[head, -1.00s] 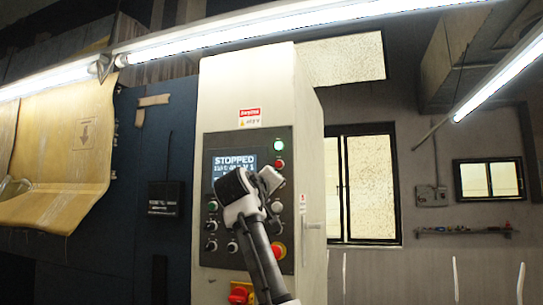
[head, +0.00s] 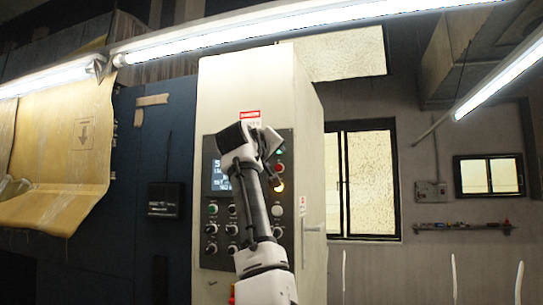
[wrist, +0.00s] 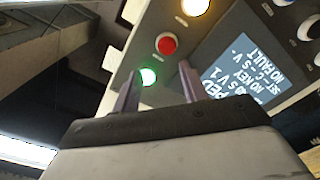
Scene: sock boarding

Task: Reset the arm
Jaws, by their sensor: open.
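My gripper (wrist: 157,85) is open, its two fingers apart with nothing between them in the wrist view. They point at the top of the control panel (head: 222,258), near a lit green lamp (wrist: 147,76) and a red button (wrist: 166,44). I cannot tell the exact gap to the panel. In the head view my raised arm stands in front of the panel, with the gripper end beside its upper part. The arm hides part of the screen (head: 219,178) and some controls.
The panel is on a tall white cabinet (head: 225,90). An amber lamp (head: 279,186) is lit. Knobs (head: 211,229) line the panel's left. A dark box (head: 163,199) and yellowish fabric (head: 60,150) are at left. A window (head: 368,180) and shelf (head: 464,227) are at right.

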